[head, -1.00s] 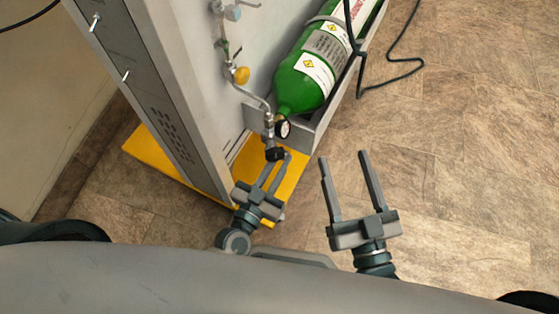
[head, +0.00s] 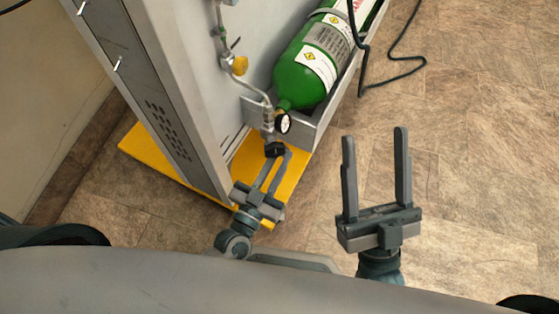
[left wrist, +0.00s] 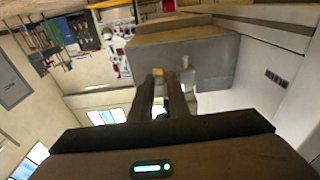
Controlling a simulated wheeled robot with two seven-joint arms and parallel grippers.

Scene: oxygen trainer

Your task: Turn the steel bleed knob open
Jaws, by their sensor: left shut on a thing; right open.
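My left gripper (head: 274,172) is shut on a black knob (head: 275,150) at the near end of the valve below the green cylinder's gauge. In the left wrist view, its fingers (left wrist: 166,92) close around something dark that they mostly hide. A steel pipe (head: 256,90) runs up the grey panel from that valve to a yellow knob (head: 240,65) and small steel fittings (head: 222,32). A pale metal part (head: 231,2) is cut off by the top edge. I cannot tell surely which part is the steel bleed knob. My right gripper (head: 375,145) is open and empty above the floor.
The green cylinder (head: 301,78) lies along a grey tray (head: 318,128) beside the panel, with a round gauge (head: 283,124) at its neck. A yellow base (head: 150,155) lies under the cabinet. A black cable (head: 398,78) trails across the floor. The floor at right is clear.

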